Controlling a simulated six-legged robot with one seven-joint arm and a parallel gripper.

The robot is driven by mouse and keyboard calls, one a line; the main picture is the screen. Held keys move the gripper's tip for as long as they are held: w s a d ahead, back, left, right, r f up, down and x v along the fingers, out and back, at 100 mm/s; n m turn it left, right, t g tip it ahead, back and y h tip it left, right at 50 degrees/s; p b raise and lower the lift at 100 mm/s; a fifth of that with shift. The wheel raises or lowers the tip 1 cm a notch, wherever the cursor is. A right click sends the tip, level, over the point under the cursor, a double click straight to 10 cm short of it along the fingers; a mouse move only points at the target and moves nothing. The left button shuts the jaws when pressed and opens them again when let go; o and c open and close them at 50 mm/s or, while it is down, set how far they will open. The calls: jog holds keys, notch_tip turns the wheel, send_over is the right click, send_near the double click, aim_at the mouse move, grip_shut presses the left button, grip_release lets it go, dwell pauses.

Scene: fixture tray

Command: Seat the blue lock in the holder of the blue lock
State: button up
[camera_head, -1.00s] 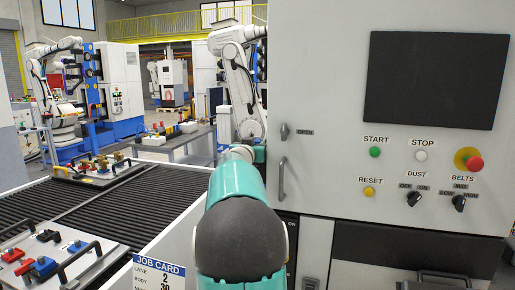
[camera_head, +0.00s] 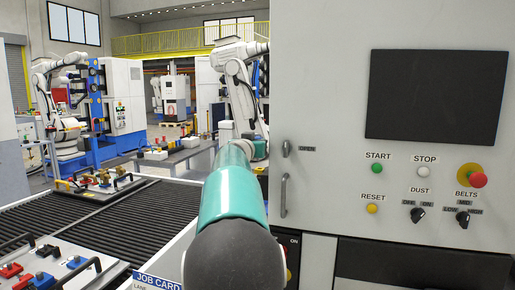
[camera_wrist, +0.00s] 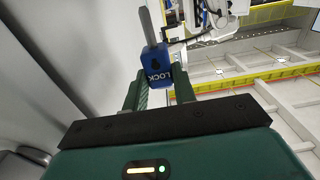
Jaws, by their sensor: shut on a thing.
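The blue lock (camera_wrist: 157,68) is in the wrist view, with "LOCK" lettering and a keyhole mark on its face and a grey bar rising from it. My gripper (camera_wrist: 159,87) is shut on the lock, one green finger on each side. The lock is held up in the air, with nothing touching it but the fingers. In the head view my arm hides the gripper and the lock. I cannot pick out the holder of the blue lock in either view.
A fixture tray (camera_head: 100,284) with red and blue parts and black handles is at lower left on the ribbed conveyor (camera_head: 45,220). A second tray (camera_head: 92,193) sits farther along it. A large grey machine panel (camera_head: 325,110) with buttons blocks the right side.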

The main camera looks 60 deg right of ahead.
jog(key=s+a, duration=0.2)
jog(key=a, duration=1.4)
jog(key=shift+s, duration=0.3)
jog(key=shift+s, duration=0.1)
